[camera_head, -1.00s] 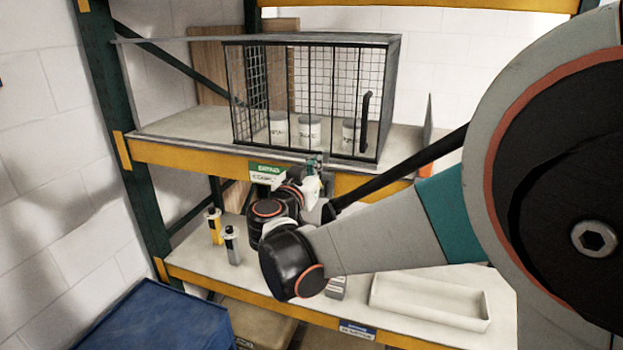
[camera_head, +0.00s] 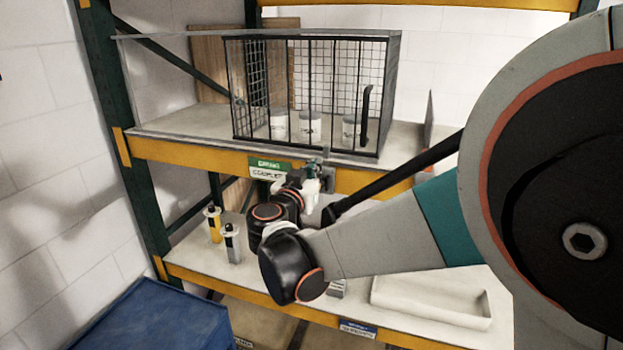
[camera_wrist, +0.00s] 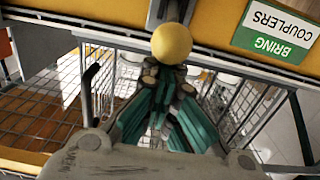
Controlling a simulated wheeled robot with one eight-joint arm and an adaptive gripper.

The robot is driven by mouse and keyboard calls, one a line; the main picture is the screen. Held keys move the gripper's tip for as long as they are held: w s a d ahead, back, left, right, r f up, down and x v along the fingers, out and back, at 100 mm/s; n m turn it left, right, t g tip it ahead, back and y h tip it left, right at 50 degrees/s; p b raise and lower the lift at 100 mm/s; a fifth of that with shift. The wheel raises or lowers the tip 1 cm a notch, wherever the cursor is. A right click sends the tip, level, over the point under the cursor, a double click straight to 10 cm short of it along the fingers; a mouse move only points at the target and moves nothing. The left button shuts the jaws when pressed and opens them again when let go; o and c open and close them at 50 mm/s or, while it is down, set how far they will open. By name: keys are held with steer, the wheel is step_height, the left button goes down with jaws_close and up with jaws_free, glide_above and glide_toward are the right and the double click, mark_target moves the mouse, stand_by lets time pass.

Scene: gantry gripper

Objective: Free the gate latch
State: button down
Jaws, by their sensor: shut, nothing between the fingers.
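The barred, black-framed gate (camera_head: 335,90) closes the front of the cage on the upper shelf. In the wrist view, the cage appears upside down behind my fingers. A yellow ball knob (camera_wrist: 171,43) on a dark grey bar (camera_wrist: 170,12) lies just beyond my fingertips, against the orange beam. My gripper (camera_wrist: 166,72) is shut and empty, its teal fingers together. I cannot tell whether the tips touch the knob. In the head view, my gripper (camera_head: 314,170) is at the beam below the gate; my wrist hides part of the latch area.
White canisters (camera_head: 311,125) stand inside the cage. A green-and-white sign (camera_head: 269,168) hangs on the orange beam (camera_head: 190,153), left of my gripper. The lower shelf holds yellow and grey bottles (camera_head: 231,243) and a white tray (camera_head: 430,302). A blue bin (camera_head: 150,320) stands lower left.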

steer(key=shift+w+f+b, duration=0.2)
steer(key=shift+f+b, duration=1.15)
steer(key=shift+f, duration=0.5)
steer(key=shift+s+a+r+p, duration=0.3)
steer(key=shift+s+r+p, duration=0.15)
steer(key=shift+s+r, duration=0.4)
steer(key=v, duration=0.7)
steer(key=shift+s+b, duration=0.2)
steer(key=shift+b, duration=0.1)
steer(key=shift+w+f, duration=0.1)
